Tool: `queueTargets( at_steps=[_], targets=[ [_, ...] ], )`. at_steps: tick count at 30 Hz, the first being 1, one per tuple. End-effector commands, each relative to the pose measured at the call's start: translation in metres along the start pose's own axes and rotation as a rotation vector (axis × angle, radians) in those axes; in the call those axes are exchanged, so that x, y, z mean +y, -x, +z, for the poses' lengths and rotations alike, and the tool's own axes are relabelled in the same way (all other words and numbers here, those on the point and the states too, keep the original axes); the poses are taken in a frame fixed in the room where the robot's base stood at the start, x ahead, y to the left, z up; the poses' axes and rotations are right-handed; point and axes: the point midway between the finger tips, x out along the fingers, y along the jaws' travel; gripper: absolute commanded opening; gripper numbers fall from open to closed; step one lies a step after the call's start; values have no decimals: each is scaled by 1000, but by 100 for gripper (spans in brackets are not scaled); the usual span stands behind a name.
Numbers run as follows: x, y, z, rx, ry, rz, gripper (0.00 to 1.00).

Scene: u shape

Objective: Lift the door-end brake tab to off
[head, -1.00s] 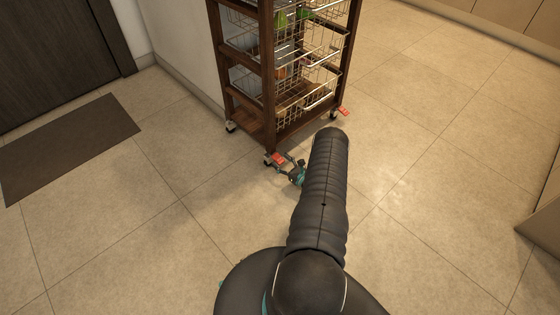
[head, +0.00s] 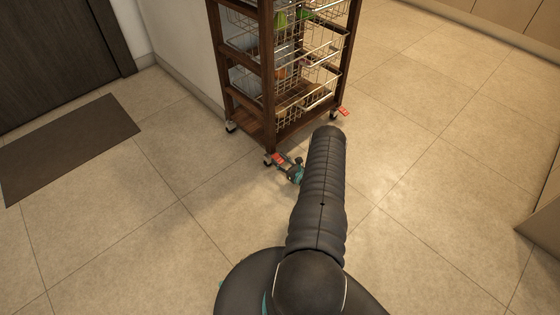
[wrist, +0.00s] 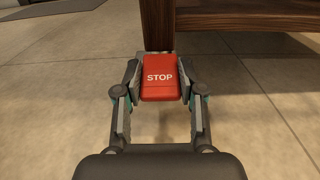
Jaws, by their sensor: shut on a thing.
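The red brake tab (wrist: 160,88) marked STOP is at the foot of a dark wooden cart leg in the wrist view. In the head view the same tab (head: 278,158) is on the cart's near caster, the front corner toward the door side. My gripper (wrist: 160,82) is shut on the tab, one finger on each side. It also shows in the head view (head: 286,165), low by the floor. The caster wheel under the tab is mostly hidden in the wrist view.
The wooden cart (head: 256,130) holds wire baskets (head: 304,98) with goods. Another red tab (head: 344,112) sits at its right caster. A dark door (head: 55,60) and a mat (head: 70,148) lie to the left. Open tiled floor lies around the cart's front.

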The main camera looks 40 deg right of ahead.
Motion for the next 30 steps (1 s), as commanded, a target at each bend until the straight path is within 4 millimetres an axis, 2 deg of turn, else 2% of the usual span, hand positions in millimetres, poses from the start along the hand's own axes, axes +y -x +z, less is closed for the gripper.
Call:
queueTargets(
  at_steps=[8, 15, 30],
  targets=[
    [0, -1, 10, 141, 2, 2, 4],
    [0, -2, 18, 340, 3, 3, 4],
    [1, -7, 27, 663, 3, 2, 4]
  ],
)
